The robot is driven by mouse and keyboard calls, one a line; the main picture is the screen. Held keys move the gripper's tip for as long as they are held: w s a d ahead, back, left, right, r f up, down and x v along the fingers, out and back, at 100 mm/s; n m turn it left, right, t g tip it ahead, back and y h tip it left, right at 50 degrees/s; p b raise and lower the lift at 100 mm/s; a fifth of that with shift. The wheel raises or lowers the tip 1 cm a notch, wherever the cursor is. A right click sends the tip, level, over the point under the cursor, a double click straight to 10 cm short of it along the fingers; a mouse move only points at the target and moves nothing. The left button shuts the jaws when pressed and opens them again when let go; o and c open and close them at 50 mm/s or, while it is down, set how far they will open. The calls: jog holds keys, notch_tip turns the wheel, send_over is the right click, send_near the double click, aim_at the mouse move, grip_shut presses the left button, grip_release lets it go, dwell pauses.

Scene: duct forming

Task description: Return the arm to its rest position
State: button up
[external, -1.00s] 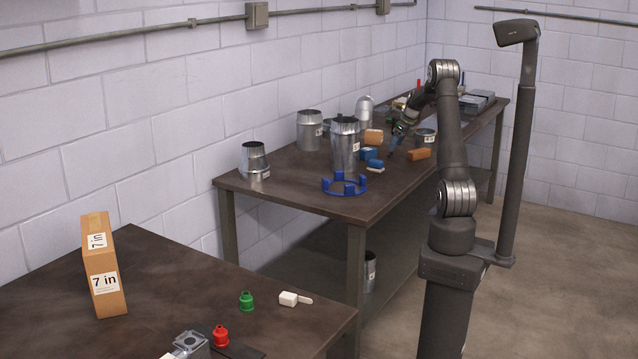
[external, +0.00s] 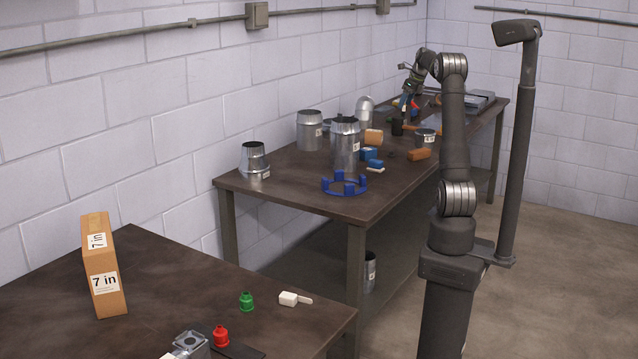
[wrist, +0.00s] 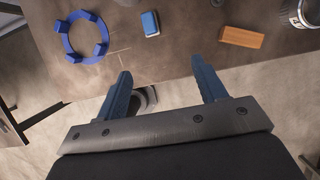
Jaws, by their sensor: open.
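My gripper (external: 406,103) is raised over the far part of the long workbench (external: 293,200) in the external view. In the wrist view its two blue fingers (wrist: 160,84) are spread apart with nothing between them. They point toward the bench edge, with the floor below. My arm reaches from its column at the right toward the back of the bench.
A blue ring (external: 345,186) with upright blocks, a blue-and-white block (wrist: 150,24) and an orange block (wrist: 241,37) lie on the bench. Metal duct pieces (external: 345,145) stand along it. A near table (external: 170,270) holds a 7 in box (external: 104,268).

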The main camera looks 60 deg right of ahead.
jog(key=w+a+r+n+y, duration=0.1)
jog(key=w+a+r+n, duration=0.1)
jog(key=w+a, duration=1.1)
jog(key=shift+w+a+n, duration=0.2)
jog(key=shift+w+n, duration=0.6)
jog(key=shift+w, duration=1.05)
jog(key=shift+o, duration=0.2)
